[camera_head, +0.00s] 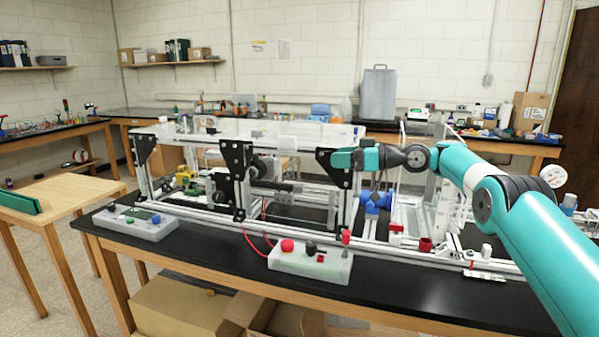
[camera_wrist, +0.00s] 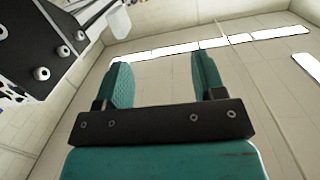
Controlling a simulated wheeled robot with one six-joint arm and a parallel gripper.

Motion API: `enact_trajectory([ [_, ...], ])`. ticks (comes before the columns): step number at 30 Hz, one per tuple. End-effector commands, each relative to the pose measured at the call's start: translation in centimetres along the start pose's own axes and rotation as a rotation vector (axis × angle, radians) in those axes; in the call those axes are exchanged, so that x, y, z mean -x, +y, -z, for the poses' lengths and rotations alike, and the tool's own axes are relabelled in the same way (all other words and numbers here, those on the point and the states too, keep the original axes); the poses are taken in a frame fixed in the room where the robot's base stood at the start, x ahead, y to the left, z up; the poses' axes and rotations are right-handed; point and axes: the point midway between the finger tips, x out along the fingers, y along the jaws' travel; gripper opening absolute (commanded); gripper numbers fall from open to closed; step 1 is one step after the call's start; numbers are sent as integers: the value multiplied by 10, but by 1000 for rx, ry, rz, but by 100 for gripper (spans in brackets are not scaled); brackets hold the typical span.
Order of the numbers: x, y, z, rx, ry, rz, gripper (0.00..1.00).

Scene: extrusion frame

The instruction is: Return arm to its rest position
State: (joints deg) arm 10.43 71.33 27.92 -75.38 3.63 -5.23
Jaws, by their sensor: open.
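My teal arm reaches in from the right in the head view and stretches left across the extrusion frame (camera_head: 215,222). My gripper (camera_wrist: 160,78) shows in the wrist view with its two teal fingers spread apart and nothing between them. In the wrist view the fingers point toward the wall and ceiling lights. In the head view the arm's end is at a black bracket plate (camera_head: 338,180) on the frame; the fingertips are hard to make out there. A black bolted plate (camera_wrist: 52,45) is close by at the upper left of the wrist view.
The frame stands on a black-topped bench (camera_head: 400,305). A control box with a red button (camera_head: 310,262) and a grey keypad box (camera_head: 135,222) sit along its front edge. A blue part (camera_head: 376,200) lies inside the frame. A wooden table (camera_head: 65,195) stands at left.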

Motion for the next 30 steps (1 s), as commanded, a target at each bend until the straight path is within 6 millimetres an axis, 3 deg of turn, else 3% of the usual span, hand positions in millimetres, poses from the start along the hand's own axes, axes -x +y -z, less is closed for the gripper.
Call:
enact_trajectory([
  [1,-9,-11,17,-21,-38,-6,63],
  [6,-26,-51,44,-113,-189,-47,63],
  [14,-17,-153,53,-249,-443,-100,63],
  [20,22,-252,32,-346,-655,-137,63],
  [27,102,-376,-24,-446,-919,-182,63],
  [30,135,-415,-48,-476,-1007,-198,63],
])
